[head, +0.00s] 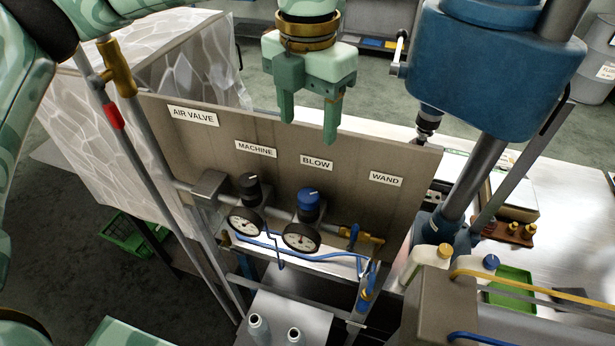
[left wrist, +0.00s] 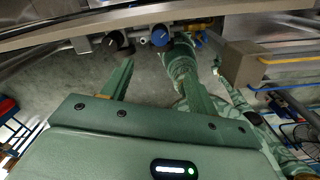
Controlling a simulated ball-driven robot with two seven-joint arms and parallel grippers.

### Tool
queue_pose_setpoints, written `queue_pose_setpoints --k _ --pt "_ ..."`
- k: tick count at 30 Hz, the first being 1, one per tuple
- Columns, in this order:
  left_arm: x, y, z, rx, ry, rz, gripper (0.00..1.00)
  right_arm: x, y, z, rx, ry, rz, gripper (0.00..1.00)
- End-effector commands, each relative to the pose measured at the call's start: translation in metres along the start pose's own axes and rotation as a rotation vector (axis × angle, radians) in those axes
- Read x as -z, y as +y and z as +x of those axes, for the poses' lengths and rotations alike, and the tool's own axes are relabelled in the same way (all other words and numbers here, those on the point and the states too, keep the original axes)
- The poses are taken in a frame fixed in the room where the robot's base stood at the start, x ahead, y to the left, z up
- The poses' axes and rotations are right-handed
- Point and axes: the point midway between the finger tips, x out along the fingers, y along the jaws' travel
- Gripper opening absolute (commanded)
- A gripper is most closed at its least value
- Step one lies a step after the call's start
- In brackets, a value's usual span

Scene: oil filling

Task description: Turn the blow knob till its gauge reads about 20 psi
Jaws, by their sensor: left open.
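The blow knob (head: 309,201) is a blue cap on a dark body, under the BLOW label (head: 317,162) on the brown panel. Its round white gauge (head: 301,238) sits just below it; the needle is too small to read. My left gripper (head: 309,128) is open and empty, its fingers pointing down in front of the panel's top edge in the picture, above the BLOW label and apart from the knob. In the left wrist view, the blue knob (left wrist: 160,36) appears beyond and between the open fingers (left wrist: 157,62). My right gripper does not show.
The black machine knob (head: 250,187) and its gauge (head: 245,222) stand close on the left. The blue-handled wand valve (head: 353,236) is on the right. A blue drill-like machine (head: 492,58) stands at the right. Blue hoses (head: 281,253) run below the gauges.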

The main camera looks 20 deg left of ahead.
Motion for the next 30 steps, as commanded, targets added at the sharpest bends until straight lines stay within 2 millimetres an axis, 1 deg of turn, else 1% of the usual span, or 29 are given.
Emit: queue_pose_setpoints --k 4,6,10,15,18,21,25,30 --pt "0.000 0.000 0.015 0.000 0.005 0.011 0.59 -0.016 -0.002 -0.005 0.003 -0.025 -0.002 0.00" --pt "0.001 0.000 0.028 0.001 0.007 0.010 0.59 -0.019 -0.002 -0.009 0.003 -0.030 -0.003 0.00" --pt "0.001 0.000 0.060 0.001 0.009 0.008 0.59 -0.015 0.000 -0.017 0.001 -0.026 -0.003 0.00" --pt "0.001 0.000 0.103 0.001 0.007 0.006 0.59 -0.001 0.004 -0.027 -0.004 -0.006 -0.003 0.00" --pt "0.001 0.000 0.125 0.001 0.006 0.005 0.59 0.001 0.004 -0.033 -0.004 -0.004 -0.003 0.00" --pt "0.001 0.000 0.142 0.000 0.005 0.005 0.59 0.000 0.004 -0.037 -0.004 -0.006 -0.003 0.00" --pt "0.000 0.000 0.156 -0.001 0.003 0.005 0.59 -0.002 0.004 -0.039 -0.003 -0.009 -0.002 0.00" --pt "0.000 0.000 0.162 -0.001 0.001 0.006 0.59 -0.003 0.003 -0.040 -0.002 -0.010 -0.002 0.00"
